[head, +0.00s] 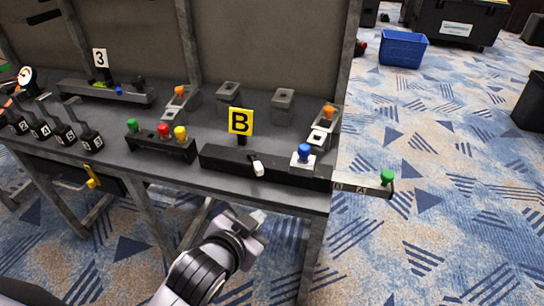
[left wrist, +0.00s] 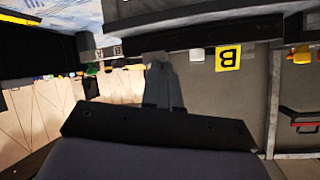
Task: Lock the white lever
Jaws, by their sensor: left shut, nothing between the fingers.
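In the left wrist view the scene is upside down; a small white piece (left wrist: 196,56), likely the lever, shows beside the B sign (left wrist: 228,58). My left gripper (head: 258,216) is in front of and below the table's front edge, apart from the lever. Its fingers (left wrist: 162,85) are shut and empty. My right gripper is not in view.
The grey table (head: 125,165) holds a blue knob (head: 304,152) on a white base, several coloured knobs (head: 163,130) and black numbered levers (head: 62,132). A bar with a green knob (head: 387,177) juts past the right edge. A blue bin (head: 403,48) stands on the carpet behind.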

